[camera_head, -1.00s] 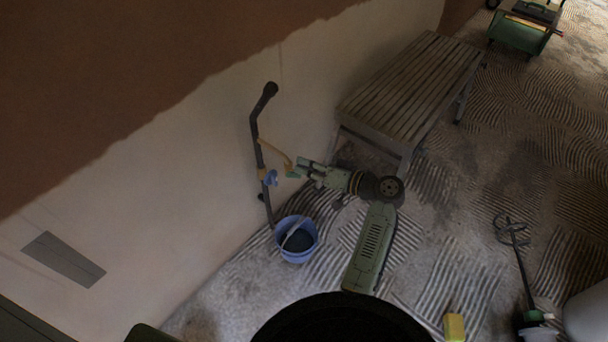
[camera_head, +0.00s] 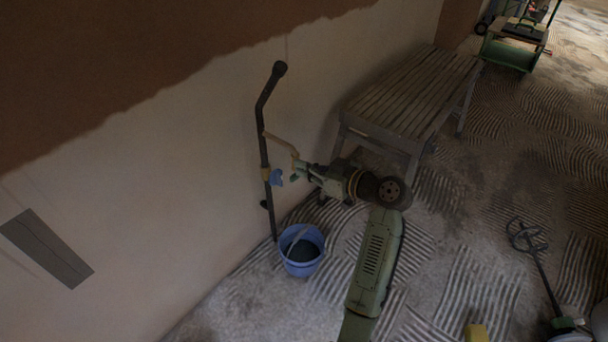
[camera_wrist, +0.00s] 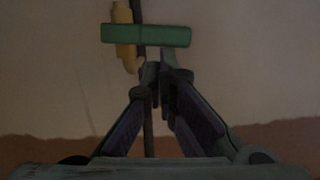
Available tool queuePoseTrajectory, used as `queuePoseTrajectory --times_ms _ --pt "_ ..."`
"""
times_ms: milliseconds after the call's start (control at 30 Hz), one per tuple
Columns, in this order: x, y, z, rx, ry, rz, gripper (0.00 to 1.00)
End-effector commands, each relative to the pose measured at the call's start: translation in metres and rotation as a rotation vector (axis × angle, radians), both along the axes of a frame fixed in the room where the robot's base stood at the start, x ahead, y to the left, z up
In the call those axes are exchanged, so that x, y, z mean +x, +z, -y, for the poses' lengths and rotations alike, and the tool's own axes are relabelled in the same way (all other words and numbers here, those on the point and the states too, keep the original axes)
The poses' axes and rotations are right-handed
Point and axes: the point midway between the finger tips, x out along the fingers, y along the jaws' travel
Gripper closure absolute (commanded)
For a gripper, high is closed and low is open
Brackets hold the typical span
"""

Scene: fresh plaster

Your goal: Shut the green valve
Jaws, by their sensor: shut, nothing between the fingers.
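The green valve handle (camera_head: 295,177) sits on a brass branch of a dark pipe (camera_head: 263,150) along the pale wall. In the wrist view it is a green bar (camera_wrist: 146,35) lying crosswise, with the brass fitting (camera_wrist: 124,30) behind its left part. My gripper (camera_head: 308,171) is at the handle in the head view, to its right. In the wrist view my gripper (camera_wrist: 160,70) is shut and empty, its tips at the bar's lower edge, right of the bar's middle. I cannot tell whether they touch it.
A blue bucket (camera_head: 301,251) stands on the floor below the pipe. A slatted bench (camera_head: 412,92) stands against the wall, right of and beyond my gripper. A mixing paddle (camera_head: 540,272) and a yellow block (camera_head: 476,332) are at the lower right. The ridged floor between is open.

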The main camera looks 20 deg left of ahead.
Motion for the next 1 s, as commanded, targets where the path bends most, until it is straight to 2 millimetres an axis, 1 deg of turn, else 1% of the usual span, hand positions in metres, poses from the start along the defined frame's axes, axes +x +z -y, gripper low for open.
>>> queuePoseTrajectory --times_ms 833,933,1000 --pt "-0.0001 -0.0029 0.0000 -0.001 0.001 0.003 1.00" --pt "0.0006 0.0007 -0.0016 -0.001 0.001 0.003 1.00" --pt "0.0016 0.0068 -0.0046 0.000 0.002 0.003 1.00"
